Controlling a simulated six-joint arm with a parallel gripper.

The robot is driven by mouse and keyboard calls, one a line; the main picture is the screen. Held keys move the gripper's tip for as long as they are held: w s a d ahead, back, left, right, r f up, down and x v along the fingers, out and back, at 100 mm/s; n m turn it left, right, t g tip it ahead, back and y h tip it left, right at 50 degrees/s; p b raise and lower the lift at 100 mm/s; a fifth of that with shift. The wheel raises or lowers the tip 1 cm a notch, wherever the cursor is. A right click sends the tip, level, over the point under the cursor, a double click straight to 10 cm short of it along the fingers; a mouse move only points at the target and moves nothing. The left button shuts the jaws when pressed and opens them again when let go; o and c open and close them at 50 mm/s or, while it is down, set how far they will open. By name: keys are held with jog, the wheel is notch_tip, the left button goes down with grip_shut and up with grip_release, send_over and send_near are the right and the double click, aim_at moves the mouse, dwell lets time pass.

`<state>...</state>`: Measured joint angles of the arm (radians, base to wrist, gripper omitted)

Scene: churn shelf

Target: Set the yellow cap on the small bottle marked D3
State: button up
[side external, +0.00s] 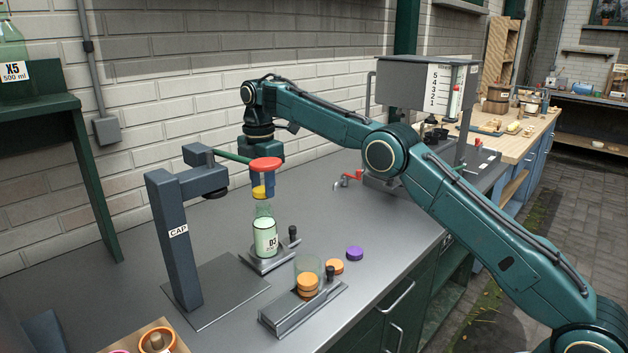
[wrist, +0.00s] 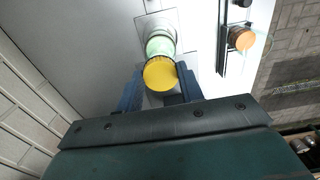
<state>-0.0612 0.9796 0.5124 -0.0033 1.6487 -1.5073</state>
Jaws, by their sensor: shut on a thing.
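The small bottle marked D3 (side external: 265,237) stands upright in a grey holder (side external: 262,263) on the counter, with pale green contents. The yellow cap (side external: 259,192) is just above the bottle's neck in the side view; whether it touches the neck I cannot tell. My gripper (side external: 264,185) is shut on the yellow cap. In the wrist view the yellow cap (wrist: 160,74) sits between the two blue fingers of my gripper (wrist: 160,88). The bottle (wrist: 160,44) shows beyond it, its mouth hidden by the cap.
A grey post marked CAP (side external: 178,240) stands left of the bottle, its arm reaching close to my gripper. A rail (side external: 303,308) in front holds a clear container with orange caps.

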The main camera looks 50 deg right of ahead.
jog(key=shift+f, duration=0.3)
jog(key=shift+f, duration=0.25)
jog(key=shift+f, duration=0.75)
dwell(1.7)
jog(key=o, duration=1)
jog(key=shift+c, duration=0.6)
jog(key=shift+r, duration=0.1)
